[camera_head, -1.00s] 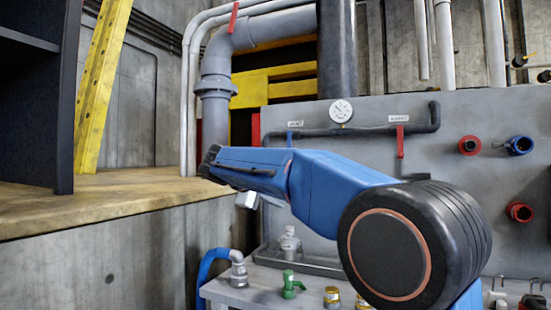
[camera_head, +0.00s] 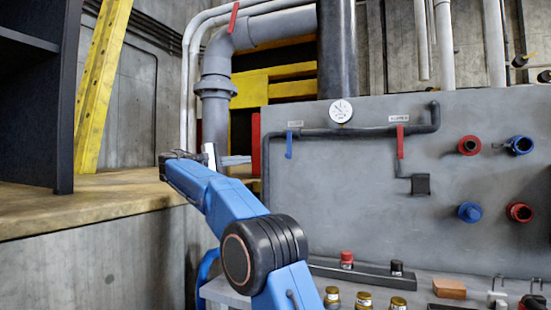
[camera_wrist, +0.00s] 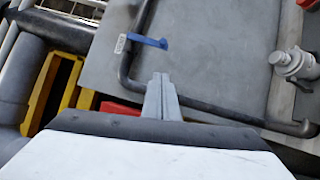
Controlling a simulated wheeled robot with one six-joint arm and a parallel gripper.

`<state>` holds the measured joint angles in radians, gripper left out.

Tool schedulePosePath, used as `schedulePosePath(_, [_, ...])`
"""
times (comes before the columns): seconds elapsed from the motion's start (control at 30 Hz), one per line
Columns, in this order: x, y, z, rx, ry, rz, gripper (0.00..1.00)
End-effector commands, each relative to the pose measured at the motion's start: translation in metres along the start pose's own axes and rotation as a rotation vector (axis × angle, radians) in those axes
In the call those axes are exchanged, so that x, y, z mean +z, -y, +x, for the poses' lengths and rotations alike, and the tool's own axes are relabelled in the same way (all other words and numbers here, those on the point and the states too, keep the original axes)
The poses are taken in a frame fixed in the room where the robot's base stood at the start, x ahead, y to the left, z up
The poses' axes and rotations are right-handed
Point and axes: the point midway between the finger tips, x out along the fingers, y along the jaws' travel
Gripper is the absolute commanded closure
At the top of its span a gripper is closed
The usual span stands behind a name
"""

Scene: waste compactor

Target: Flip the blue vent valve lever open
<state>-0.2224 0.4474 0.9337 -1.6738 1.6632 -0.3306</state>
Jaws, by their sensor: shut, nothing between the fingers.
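The blue vent valve lever (camera_head: 289,146) hangs straight down from the dark pipe at the upper left of the grey panel, under a small white label. In the wrist view the blue lever (camera_wrist: 148,41) lies above and slightly left of my fingertips, with a visible gap. My gripper (camera_head: 248,159) is left of the lever in the head view, with its fingers pointing right toward it. In the wrist view my gripper (camera_wrist: 160,78) is shut and empty, and nothing touches the fingers.
A red lever (camera_head: 400,143) hangs farther right on the same pipe (camera_head: 345,132). A round gauge (camera_head: 341,110) sits above the pipe. Red and black buttons (camera_head: 347,257) stand below the panel. The panel's middle is clear.

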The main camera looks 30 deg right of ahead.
Motion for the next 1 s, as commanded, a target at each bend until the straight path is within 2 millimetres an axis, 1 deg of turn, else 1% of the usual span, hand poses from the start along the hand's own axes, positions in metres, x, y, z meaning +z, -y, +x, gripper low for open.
schedulePosePath(0.23, [0.0, 0.0, 0.002, -0.001, 0.0, 0.0, 1.0])
schedulePosePath(0.37, [0.001, 0.0, 0.011, -0.001, 0.001, 0.0, 1.0])
schedulePosePath(0.47, [0.001, 0.0, 0.025, -0.001, 0.001, 0.0, 1.0])
schedulePosePath(0.9, [0.001, 0.001, 0.102, -0.002, 0.001, 0.0, 1.0])
schedulePosePath(1.0, [0.013, -0.001, 0.112, -0.002, 0.001, 0.001, 1.0])
